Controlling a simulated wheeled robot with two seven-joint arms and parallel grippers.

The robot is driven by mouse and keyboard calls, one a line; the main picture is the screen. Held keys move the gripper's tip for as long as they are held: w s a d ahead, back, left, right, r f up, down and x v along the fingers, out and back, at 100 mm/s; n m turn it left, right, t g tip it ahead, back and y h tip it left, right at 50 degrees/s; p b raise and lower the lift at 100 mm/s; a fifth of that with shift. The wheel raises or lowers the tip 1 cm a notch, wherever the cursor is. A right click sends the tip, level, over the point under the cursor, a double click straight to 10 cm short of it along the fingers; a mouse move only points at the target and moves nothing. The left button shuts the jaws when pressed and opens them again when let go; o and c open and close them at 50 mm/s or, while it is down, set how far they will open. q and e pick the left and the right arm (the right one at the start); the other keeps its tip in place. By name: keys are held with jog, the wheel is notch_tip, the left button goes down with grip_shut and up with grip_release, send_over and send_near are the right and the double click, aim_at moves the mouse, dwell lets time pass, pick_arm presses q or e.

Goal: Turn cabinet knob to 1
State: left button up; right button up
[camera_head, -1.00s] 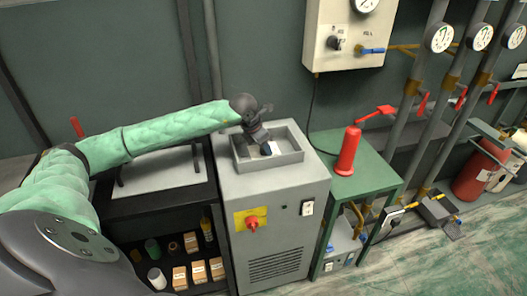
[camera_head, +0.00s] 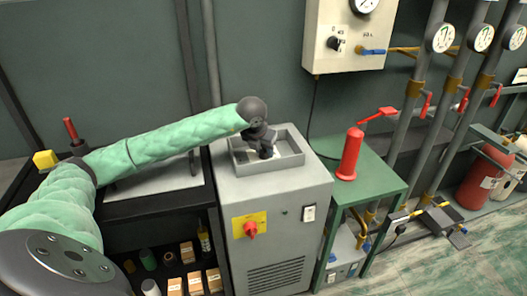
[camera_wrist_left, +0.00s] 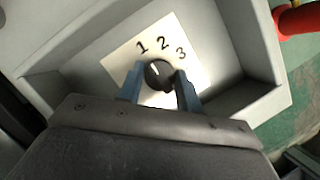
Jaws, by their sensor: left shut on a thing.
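A dark round knob (camera_wrist_left: 158,73) sits on a white card (camera_wrist_left: 118,62) printed 1, 2 and 3, inside the shallow grey tray (camera_head: 271,168) on top of the grey cabinet (camera_head: 290,205). My left gripper (camera_wrist_left: 160,80) has its two bluish fingers on either side of the knob, shut on it. A short pale mark on the knob points up and slightly left, roughly toward the 1; its exact alignment is hard to tell. In the head view my left gripper (camera_head: 264,150) reaches down into the tray and hides the knob. My right gripper is not in view.
A red rotary switch (camera_head: 250,229) on a yellow plate is on the cabinet front. A red cylinder (camera_head: 350,155) stands on the green table (camera_head: 372,180) to the right. A dark shelf with small boxes is at left. A wall box (camera_head: 345,45) with a gauge hangs behind.

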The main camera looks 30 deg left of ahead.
pick_arm(q)
jog(key=o, duration=1)
jog(key=shift+r, duration=0.1)
jog(key=v, duration=0.7)
jog(key=shift+r+b, duration=0.3)
jog(key=shift+s, duration=0.1)
